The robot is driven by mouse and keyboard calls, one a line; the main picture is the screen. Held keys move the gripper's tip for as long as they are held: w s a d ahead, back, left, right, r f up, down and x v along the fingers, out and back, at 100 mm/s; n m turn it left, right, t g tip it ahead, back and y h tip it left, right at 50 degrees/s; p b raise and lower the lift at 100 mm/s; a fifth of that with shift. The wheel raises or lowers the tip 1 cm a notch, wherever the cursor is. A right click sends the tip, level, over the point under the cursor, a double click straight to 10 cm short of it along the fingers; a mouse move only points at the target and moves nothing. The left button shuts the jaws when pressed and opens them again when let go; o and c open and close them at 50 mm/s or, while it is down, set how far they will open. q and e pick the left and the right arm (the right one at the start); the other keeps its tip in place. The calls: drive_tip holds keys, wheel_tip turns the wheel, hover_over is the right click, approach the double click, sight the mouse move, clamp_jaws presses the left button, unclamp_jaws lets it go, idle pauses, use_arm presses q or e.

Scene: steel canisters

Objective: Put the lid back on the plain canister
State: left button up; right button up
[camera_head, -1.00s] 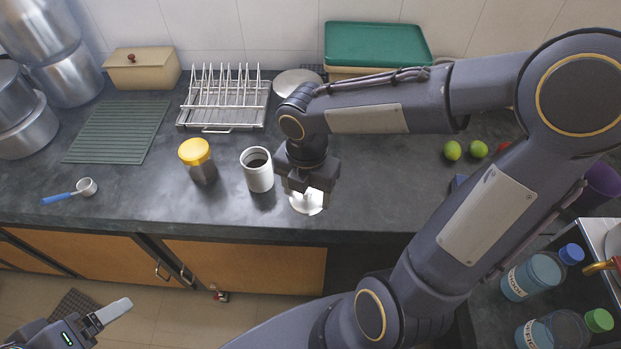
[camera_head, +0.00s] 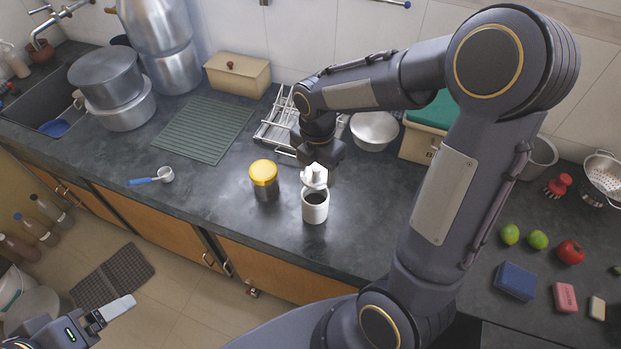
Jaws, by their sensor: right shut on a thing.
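The plain canister (camera_head: 314,211) is a pale steel cylinder standing upright on the dark counter. Its top is open and its inside looks dark. My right gripper (camera_head: 316,166) is shut on the lid (camera_head: 314,178), a pale piece just over the far side of the canister's mouth in the picture. A dark gap of mouth shows below the lid, which looks apart from the rim and slightly tilted. A yellow-lidded jar (camera_head: 265,187) stands just left of the canister. My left gripper (camera_head: 110,312) is at the lower left, partly out of view, away from the counter; its opening is unclear.
Behind are a wire rack (camera_head: 275,128), a metal bowl (camera_head: 374,131) and a green-lidded box (camera_head: 418,146). A ridged green mat (camera_head: 203,130) and blue-handled scoop (camera_head: 152,179) lie left. Limes, a tomato and sponges (camera_head: 515,281) are right. The counter's front edge is close to the canister.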

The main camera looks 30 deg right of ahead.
drive_tip(key=shift+w+d, duration=0.1)
drive_tip(key=shift+w, duration=0.15)
drive_tip(key=shift+f, duration=0.25)
wheel_tip(320, 180, down, 4)
drive_tip(key=b, duration=0.4)
drive_tip(key=shift+f, duration=0.15)
drive_tip(key=shift+f+b, duration=0.7)
drive_tip(key=shift+f, duration=0.15)
drive_tip(key=shift+f, duration=0.1)
idle(0.6)
idle(0.8)
drive_tip(key=o, duration=1)
